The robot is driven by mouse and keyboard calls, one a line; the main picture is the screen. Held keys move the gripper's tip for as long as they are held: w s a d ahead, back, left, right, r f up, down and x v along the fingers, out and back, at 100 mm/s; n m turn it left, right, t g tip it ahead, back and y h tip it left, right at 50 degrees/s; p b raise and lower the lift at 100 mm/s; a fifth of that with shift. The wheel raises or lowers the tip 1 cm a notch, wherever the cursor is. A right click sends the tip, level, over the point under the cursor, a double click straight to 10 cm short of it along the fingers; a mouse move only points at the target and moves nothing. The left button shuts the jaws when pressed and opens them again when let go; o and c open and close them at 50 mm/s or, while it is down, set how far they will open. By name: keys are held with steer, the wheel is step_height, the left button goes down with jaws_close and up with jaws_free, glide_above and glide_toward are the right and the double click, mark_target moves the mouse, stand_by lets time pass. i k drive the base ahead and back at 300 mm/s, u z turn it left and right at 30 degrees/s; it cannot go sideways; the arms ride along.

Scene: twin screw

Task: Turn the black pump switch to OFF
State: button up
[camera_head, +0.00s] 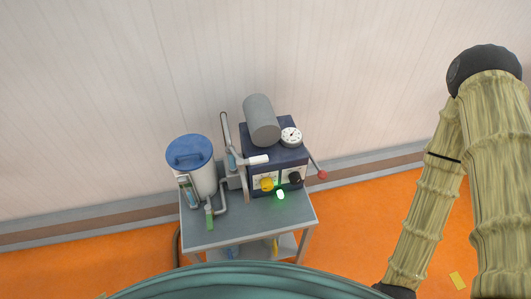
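The black pump switch (295,178) is a small dark knob on the front of the blue pump unit (260,185), at its right side. A yellow knob (266,184) sits to its left on the same front. A bright green light (280,194) glows just below and between the two knobs. The switch is too small to tell which way it points. My arm runs down the right side of the picture, well apart from the pump. My gripper is not in view.
The unit stands on a grey wheeled cart (245,231) by the wall. A blue-lidded canister (190,160) is at its left. A gauge (291,137), a grey cylinder (261,120) and a red-tipped lever (322,174) are near the switch.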

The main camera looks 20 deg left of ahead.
mark_target(294, 178)
steer(key=z, duration=1.2)
steer(key=k, duration=0.8)
steer(key=u, duration=1)
